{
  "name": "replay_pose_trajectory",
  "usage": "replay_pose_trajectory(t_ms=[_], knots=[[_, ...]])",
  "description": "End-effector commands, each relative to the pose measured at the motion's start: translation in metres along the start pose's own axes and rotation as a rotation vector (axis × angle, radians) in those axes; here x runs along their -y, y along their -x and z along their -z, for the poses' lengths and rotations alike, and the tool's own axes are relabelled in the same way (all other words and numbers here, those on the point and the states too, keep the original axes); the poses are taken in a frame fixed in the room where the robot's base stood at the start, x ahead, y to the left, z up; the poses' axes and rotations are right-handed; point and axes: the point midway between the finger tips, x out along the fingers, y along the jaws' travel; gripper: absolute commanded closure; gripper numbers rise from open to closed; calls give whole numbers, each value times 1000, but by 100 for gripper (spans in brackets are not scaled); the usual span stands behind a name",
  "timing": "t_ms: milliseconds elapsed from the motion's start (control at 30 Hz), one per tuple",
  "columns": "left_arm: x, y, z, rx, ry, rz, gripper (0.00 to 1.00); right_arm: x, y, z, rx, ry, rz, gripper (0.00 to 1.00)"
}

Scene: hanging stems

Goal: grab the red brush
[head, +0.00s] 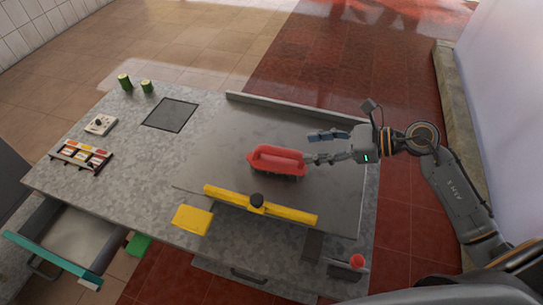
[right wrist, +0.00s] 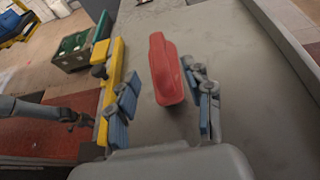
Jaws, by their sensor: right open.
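The red brush (head: 277,157) lies on the grey metal plate of the table, its handle up and dark bristles below. It also shows in the right wrist view (right wrist: 166,68), upper middle. My right gripper (head: 318,147) is open, just right of the brush in the head view. In the right wrist view its blue-padded fingers (right wrist: 166,104) are spread; the right finger is close beside the brush's near end, and the left one is well apart from it. I cannot tell whether they touch. What looks like my left gripper (right wrist: 76,120) is small at the left there; its jaws are unclear.
A yellow bar (head: 290,213) with a black knob runs along the plate's front, near the brush. A yellow block (head: 192,220) lies left of it. A red knob (head: 357,261) stands at the front right. Two green cylinders (head: 125,82) stand at the far left. The plate behind the brush is clear.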

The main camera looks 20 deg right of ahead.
Motion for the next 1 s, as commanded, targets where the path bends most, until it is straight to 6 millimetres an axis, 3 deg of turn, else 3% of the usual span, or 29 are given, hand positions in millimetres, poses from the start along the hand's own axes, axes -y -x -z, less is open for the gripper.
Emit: replay_pose_trajectory(t_ms=[200, 467, 800, 1000], knots=[[-19, 16, -4, 9, -2, -24, 68, 0, -39, -3, 5, -4, 0, 49], [-8, 24, -4, 10, -4, -11, 68, -1, -57, -3, 3, -3, 0, 49], [-3, 45, -1, 8, -1, -5, 68, -3, -99, -1, 3, -4, 0, 49], [-3, 44, 0, 7, -1, -5, 68, -3, -103, 2, 0, -1, 0, 49]])
